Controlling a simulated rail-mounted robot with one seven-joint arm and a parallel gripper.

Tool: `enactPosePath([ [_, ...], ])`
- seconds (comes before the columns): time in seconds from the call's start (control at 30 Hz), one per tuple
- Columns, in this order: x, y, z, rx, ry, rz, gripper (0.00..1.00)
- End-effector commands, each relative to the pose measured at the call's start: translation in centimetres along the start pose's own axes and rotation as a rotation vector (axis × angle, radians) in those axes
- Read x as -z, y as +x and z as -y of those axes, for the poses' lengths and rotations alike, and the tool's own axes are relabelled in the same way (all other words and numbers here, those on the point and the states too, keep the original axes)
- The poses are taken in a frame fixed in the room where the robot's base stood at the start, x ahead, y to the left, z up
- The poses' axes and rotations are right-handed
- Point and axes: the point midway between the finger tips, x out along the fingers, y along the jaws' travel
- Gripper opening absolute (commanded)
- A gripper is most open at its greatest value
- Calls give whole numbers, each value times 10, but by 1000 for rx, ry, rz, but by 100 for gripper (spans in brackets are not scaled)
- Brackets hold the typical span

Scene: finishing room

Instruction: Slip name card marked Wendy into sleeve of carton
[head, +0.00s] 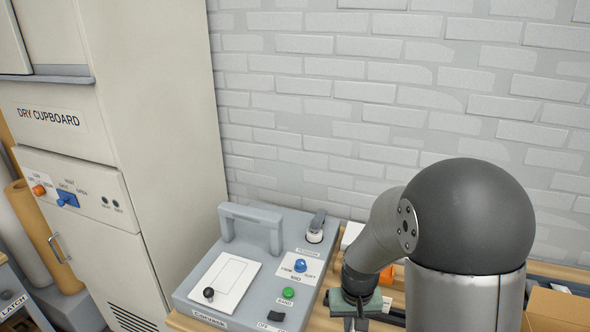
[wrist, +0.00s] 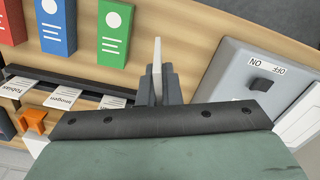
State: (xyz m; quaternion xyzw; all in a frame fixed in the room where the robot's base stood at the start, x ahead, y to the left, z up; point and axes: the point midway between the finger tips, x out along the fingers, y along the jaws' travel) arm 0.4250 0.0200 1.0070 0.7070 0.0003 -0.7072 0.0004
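My gripper (wrist: 158,88) is shut on a thin white card (wrist: 157,54), seen edge-on and pointing away from the palm in the wrist view. The name on it cannot be read from this angle. In the head view my gripper's fingertips are cut off by the bottom edge. A brown cardboard carton (head: 558,308) is partly in view at the lower right of the head view; no sleeve shows on it. A dark rack (wrist: 70,91) holds cards marked Tobias (wrist: 19,86) and Imogen (wrist: 65,98), and a third card (wrist: 112,101) with unreadable print.
Red (wrist: 11,22), blue (wrist: 57,25) and green (wrist: 113,32) upright blocks stand behind the rack. An orange piece (wrist: 33,121) is at the left. A grey machine (head: 262,255) with a handle and buttons stands beside my arm, near the dry cupboard (head: 110,150).

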Motion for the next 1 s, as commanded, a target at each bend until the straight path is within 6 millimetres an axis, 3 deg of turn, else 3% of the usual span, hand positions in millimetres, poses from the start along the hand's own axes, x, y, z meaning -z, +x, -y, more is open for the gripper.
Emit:
enactPosePath([
  [1.0, -139, -138, 51, 1, -1, -5, 0],
])
